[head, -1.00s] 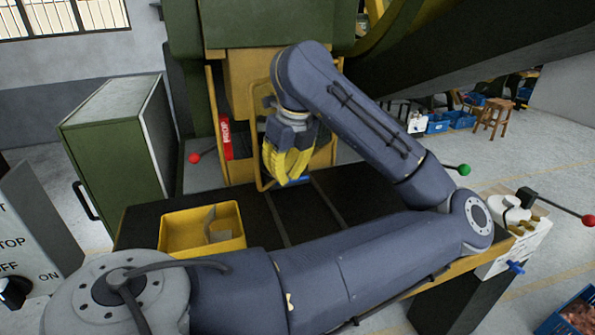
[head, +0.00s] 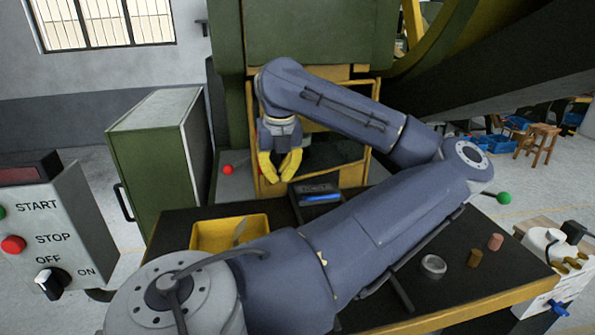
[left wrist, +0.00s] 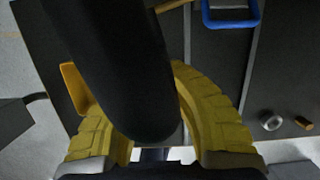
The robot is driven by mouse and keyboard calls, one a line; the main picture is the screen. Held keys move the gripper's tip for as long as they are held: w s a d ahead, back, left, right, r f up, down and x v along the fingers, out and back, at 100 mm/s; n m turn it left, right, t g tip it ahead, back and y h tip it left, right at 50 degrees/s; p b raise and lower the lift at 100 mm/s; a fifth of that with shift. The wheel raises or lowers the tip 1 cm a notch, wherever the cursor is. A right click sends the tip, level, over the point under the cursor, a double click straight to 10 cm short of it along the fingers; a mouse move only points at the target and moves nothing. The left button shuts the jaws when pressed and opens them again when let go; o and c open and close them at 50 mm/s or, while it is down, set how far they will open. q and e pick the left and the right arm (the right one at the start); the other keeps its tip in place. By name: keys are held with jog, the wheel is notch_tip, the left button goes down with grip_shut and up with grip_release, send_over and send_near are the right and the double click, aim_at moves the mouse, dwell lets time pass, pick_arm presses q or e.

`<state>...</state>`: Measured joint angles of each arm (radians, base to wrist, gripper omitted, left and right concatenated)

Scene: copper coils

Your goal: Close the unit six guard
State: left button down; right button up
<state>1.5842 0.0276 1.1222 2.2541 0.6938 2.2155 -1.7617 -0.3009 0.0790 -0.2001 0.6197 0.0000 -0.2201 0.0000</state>
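A yellow guard-like frame (head: 368,160) stands at the machine front behind the bench; no unit number is readable, and my arm hides part of it. My left gripper (head: 279,172) has yellow fingers, points down in front of the frame's left side, and is open with nothing visibly held. In the left wrist view its fingers (left wrist: 158,125) are spread apart, with a dark rounded shape between them in the picture that I cannot identify. A blue bar (head: 321,198) on a dark block lies right of and below the fingertips. My right gripper is not in view.
A yellow bin (head: 230,233) sits on the dark bench left of my forearm. A green cabinet (head: 150,160) and a START/STOP panel (head: 62,235) are at left. A red-knobbed lever (head: 228,170) is near the gripper.

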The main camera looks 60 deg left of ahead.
pick_arm(q)
jog(key=a, duration=0.2)
jog(key=a+m, duration=0.1)
jog(key=a, duration=0.2)
jog(key=a+m, duration=0.1)
jog(key=a, duration=0.1)
jog(key=shift+s+a+t, duration=0.3)
jog(key=shift+s+a, duration=0.05)
jog(key=shift+a+m, duration=0.5)
jog(key=shift+a, duration=0.35)
